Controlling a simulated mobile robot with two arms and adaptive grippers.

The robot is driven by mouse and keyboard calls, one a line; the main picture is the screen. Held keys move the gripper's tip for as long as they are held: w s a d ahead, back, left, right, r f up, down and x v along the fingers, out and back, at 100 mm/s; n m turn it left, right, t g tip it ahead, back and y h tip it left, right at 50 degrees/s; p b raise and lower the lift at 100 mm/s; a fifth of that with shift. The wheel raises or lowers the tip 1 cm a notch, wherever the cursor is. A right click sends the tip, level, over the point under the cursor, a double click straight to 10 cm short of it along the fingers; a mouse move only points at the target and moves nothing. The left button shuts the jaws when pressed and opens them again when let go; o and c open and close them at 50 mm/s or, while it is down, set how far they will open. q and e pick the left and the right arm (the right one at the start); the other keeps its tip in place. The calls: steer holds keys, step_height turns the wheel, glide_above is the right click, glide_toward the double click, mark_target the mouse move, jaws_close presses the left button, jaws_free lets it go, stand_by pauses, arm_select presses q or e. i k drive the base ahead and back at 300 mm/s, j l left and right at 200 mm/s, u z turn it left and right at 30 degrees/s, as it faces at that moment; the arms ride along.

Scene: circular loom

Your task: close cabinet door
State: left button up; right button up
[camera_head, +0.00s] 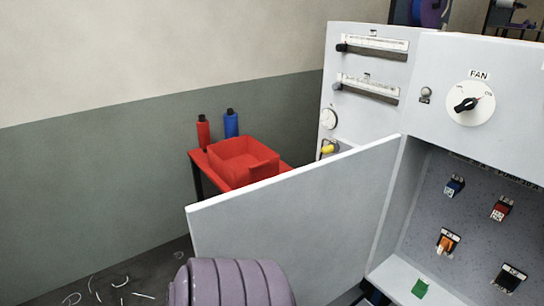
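The cabinet door (300,225) is a light grey panel. It stands wide open, swung out to the left from its hinge edge near the middle of the view. The cabinet (420,70) is light grey, and its open compartment (425,190) shows at the right. A purple-grey ribbed piece (230,284) at the bottom centre, which looks like part of my own arm, is in front of the door's lower left part. I cannot tell whether it touches the door. Neither gripper shows in the view.
Inside the compartment are blue (454,186), red (501,208), orange (447,241) and black (509,278) switches. A green piece (420,288) lies on its floor. Behind the door, a red table holds a red bin (240,160) and two bottles. White scraps (120,282) litter the floor at left.

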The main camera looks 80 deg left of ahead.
mark_target(318, 221)
steer(key=k+j+u, duration=0.15)
steer(key=k+j, duration=0.55)
steer(key=k, duration=0.15)
